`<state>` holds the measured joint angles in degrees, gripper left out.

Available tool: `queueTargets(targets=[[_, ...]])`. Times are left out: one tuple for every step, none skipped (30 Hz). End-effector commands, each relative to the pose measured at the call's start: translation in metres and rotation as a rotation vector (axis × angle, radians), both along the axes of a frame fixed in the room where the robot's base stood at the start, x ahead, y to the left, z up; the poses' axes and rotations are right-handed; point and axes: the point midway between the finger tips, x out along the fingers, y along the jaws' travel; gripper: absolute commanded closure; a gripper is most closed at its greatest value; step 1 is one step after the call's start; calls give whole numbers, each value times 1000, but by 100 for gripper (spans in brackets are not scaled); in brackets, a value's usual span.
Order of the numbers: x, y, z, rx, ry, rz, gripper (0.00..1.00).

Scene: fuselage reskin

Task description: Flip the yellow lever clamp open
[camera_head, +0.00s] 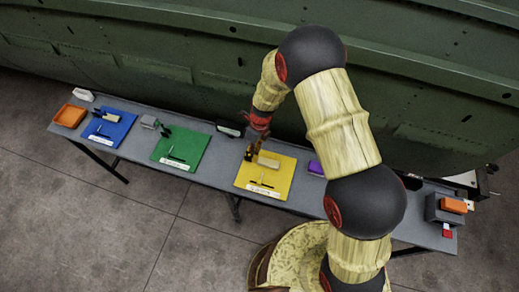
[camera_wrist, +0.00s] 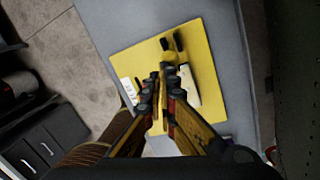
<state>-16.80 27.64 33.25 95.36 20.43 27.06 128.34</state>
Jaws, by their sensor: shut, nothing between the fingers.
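The yellow mat (camera_head: 283,183) lies on the grey table and also shows in the wrist view (camera_wrist: 133,62). On it is the clamp, with a pale block-shaped body (camera_head: 268,161), seen in the wrist view as a pale block (camera_wrist: 188,87). Two black tips (camera_wrist: 178,40) show just beyond my fingers, with a yellow part below them. My gripper (camera_head: 250,153) is shut and empty, low over the mat beside the pale body. In the wrist view my fingertips (camera_wrist: 163,73) cover part of the clamp. I cannot tell whether they touch it, or the lever's exact angle.
Green (camera_head: 187,148) and blue (camera_head: 110,124) mats with similar clamps lie to the left, near an orange tray (camera_head: 70,115). A purple object (camera_head: 317,168) lies right of the yellow mat. The green fuselage wall (camera_head: 180,65) rises behind the table.

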Motion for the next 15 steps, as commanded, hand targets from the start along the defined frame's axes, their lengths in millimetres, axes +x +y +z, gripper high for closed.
queueTargets(targets=[[2, 5, 4, 0, 0, 3, 100], [3, 8, 5, 0, 0, 3, 100], [4, 12, 5, 0, 1, 2, 100], [5, 15, 6, 0, 1, 2, 100], [6, 17, 6, 0, 1, 2, 100], [7, 21, 7, 0, 1, 2, 100], [8, 24, 7, -1, 2, 2, 100], [8, 26, 7, 0, 3, 2, 100], [10, 29, 7, 0, 1, 2, 100], [11, 31, 7, 0, 1, 1, 100], [11, 33, 7, 0, 1, 1, 100], [12, 35, 7, -1, 2, 1, 100], [12, 36, 7, -1, 2, 1, 100], [13, 38, 7, 0, 1, 1, 100], [14, 40, 7, 0, 1, 1, 100]])
